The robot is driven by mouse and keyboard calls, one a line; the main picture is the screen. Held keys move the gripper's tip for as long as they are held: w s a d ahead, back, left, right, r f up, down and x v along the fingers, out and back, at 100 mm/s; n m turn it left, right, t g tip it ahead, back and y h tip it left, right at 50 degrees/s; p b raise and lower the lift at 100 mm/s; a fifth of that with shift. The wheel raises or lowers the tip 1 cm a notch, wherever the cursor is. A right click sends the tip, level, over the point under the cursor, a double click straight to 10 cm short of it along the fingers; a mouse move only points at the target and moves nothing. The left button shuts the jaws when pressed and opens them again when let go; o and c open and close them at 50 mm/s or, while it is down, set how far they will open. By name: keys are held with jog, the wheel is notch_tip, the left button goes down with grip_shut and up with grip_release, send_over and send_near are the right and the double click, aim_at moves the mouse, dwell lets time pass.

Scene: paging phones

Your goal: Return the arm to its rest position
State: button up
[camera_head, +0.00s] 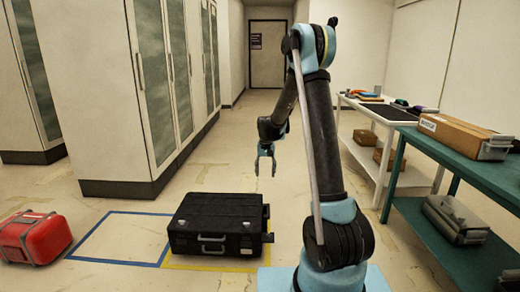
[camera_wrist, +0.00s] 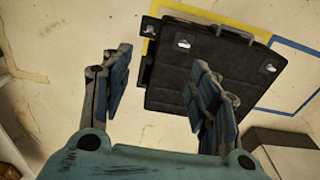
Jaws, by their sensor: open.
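My arm stands at the right of centre in the head view, its upper part raised and its forearm bent down to the left. My gripper (camera_head: 265,165) hangs from it pointing down, open and empty, above the floor and just beyond the black case. In the wrist view my gripper (camera_wrist: 160,90) shows two fingers spread apart with nothing between them. The black case (camera_head: 215,224) lies flat on the floor, partly over a yellow outline. It also shows in the wrist view (camera_wrist: 200,60), below the fingers and partly hidden by the right one.
A red case (camera_head: 33,237) sits at the left beside an empty blue floor outline (camera_head: 115,212). Tall cabinets (camera_head: 120,90) stand at the left. A green table (camera_head: 465,170) and a white table (camera_head: 385,120) line the right side. Open floor leads to the door (camera_head: 267,55).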

jog(key=s+d+r, duration=0.6)
jog(key=s+r, duration=0.1)
jog(key=s, duration=0.4)
jog(key=s+d+r, duration=0.5)
jog(key=s+r, duration=0.2)
jog(key=s, duration=0.5)
jog(key=s+d+f, duration=0.2)
jog(key=s+f, duration=0.1)
jog(key=s, duration=0.7)
jog(key=s+d+f+t, duration=0.1)
jog(key=s+d+f, duration=0.2)
jog(key=s, duration=0.8)
jog(key=shift+s+d+f+n+t, duration=0.2)
jog(key=shift+s+f+n+t, duration=0.1)
jog(key=shift+f, duration=0.3)
jog(key=shift+w+f, duration=0.2)
jog(key=shift+w, duration=0.3)
